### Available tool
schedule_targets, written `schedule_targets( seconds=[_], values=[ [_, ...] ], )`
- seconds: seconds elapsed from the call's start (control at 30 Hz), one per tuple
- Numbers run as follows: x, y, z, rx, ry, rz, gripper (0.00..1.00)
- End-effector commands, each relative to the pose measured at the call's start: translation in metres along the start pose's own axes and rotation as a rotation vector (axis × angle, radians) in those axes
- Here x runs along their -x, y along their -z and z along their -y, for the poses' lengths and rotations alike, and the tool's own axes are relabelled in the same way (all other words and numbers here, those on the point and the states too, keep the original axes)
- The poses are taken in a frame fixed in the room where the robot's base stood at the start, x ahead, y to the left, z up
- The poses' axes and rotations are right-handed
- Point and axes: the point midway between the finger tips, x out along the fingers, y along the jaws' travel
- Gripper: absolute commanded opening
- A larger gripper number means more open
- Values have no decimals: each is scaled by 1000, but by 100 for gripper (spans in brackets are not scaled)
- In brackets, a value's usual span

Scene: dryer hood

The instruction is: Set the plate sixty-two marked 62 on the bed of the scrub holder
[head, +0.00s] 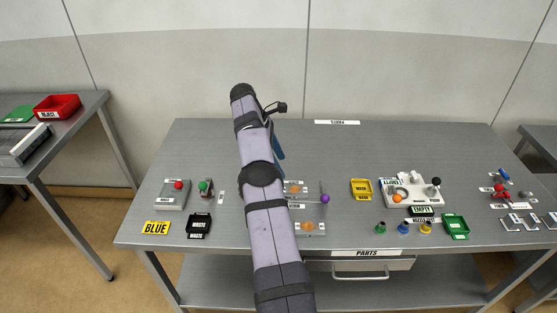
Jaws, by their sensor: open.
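I cannot make out a plate marked 62 or a readable scrub holder label. Two grey fixtures with orange round parts, one farther back (297,188) and one nearer (309,228), stand mid-table and are partly hidden by my arm. Their labels are too small to read. My arm reaches up over the table, and my gripper (279,146) shows only as a blue part beside the arm, above the table's back half. Its fingertips are mostly hidden, and nothing is seen held in it.
Right are a yellow tray (361,188), a white fixture (413,191) and a green tray (456,226). The table's back strip is clear.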

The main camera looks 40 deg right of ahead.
Motion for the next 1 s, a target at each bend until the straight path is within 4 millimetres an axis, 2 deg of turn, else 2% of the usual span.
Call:
schedule_targets(
  seconds=[0.3,0.43,0.57,0.77,0.87,1.0],
  values=[
    [6,6,1,-6,-7,-6,65],
    [18,20,6,-26,-18,-25,65],
    [37,45,19,-66,-34,-57,65],
    [68,88,62,-161,-46,-129,65],
    [80,106,92,-213,-44,-168,65],
    [90,127,142,-294,-30,-220,65]
  ],
)
